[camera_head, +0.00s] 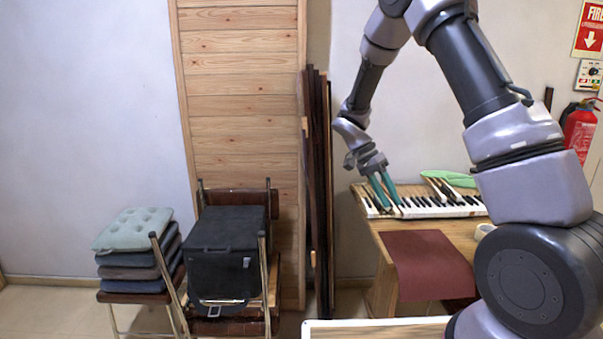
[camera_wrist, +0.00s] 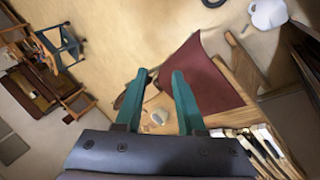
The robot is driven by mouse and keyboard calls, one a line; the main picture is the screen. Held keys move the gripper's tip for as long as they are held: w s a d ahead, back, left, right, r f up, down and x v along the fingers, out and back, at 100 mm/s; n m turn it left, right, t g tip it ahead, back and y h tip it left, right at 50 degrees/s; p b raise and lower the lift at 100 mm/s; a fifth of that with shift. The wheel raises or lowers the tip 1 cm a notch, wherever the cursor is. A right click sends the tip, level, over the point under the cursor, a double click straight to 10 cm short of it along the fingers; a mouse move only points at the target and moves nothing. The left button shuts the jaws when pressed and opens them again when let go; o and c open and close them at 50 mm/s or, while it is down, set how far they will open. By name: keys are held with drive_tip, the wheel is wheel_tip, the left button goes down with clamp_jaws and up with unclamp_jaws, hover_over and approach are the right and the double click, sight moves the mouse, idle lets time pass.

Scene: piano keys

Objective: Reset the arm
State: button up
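My gripper (camera_head: 384,190) hangs from the raised arm over the left end of the piano keyboard (camera_head: 440,207) in the head view. Its two teal fingers point down, with the tips close to the keys; I cannot tell whether they touch. In the wrist view my gripper (camera_wrist: 158,78) has its fingers apart with nothing between them. The keyboard keys (camera_wrist: 262,145) show at the lower right of the wrist view, beside the fingers. The rest of the keyboard is hidden there.
The keyboard lies on a wooden table (camera_head: 458,231) with a dark red cloth (camera_head: 428,262) over its front. A green item (camera_head: 448,178) lies behind the keys. A white roll (camera_head: 484,231) is near my arm. Stacked cushions (camera_head: 140,245) and a black case (camera_head: 226,255) stand left.

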drive_tip(key=s+r+n+t+y, duration=0.3)
drive_tip(key=s+r+t, duration=0.2)
drive_tip(key=s+r, duration=0.5)
drive_tip(key=s+r+n+t+y, duration=0.3)
drive_tip(key=s+r, duration=0.7)
drive_tip(key=r, duration=0.6)
drive_tip(key=d+t+y, duration=0.1)
drive_tip(key=t, duration=0.1)
drive_tip(key=shift+s+r+t+y, duration=0.15)
drive_tip(key=shift+s+t+y, duration=0.15)
drive_tip(key=shift+s, duration=0.05)
